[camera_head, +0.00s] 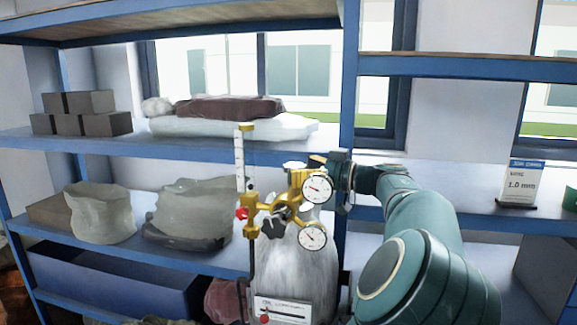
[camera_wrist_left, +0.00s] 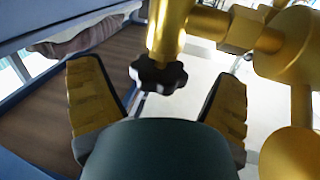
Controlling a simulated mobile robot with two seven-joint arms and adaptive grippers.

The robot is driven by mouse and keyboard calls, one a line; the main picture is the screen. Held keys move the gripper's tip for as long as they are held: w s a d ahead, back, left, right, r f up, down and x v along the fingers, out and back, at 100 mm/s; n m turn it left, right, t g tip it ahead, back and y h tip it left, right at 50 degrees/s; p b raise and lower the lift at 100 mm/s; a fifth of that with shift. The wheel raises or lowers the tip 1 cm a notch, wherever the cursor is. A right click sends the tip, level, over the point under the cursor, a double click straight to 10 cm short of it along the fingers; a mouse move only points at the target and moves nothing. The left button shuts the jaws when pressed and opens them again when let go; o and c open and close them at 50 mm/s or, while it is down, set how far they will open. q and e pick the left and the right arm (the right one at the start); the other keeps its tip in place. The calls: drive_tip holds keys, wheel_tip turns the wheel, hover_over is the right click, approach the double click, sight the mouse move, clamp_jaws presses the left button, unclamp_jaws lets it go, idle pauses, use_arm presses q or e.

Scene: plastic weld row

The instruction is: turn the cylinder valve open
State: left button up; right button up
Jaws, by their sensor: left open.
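A pale gas cylinder (camera_head: 318,265) stands in front of the shelves in the head view. A brass regulator (camera_head: 292,192) with two round gauges and a black knob (camera_head: 273,227) sits at its top. My left gripper (camera_head: 332,170) is at the right of the upper gauge, its fingers mostly hidden. In the left wrist view, its two fingers (camera_wrist_left: 160,72) are spread apart. A black star-shaped knob (camera_wrist_left: 158,76) on a brass stem shows between them, with a gap on each side. I cannot tell whether this knob is the cylinder valve. My right gripper is out of view.
Blue shelves (camera_head: 190,147) behind the cylinder hold grey blocks (camera_head: 85,112), stacked sacks (camera_head: 235,112) and clear bags (camera_head: 193,210). A flow tube (camera_head: 240,160) rises left of the regulator. A small sign (camera_head: 521,183) stands on the right shelf, which has bare room.

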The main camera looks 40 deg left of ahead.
sight(288, 164)
use_arm(q)
drive_tip(key=shift+x, duration=1.65)
drive_tip(key=c, duration=1.3)
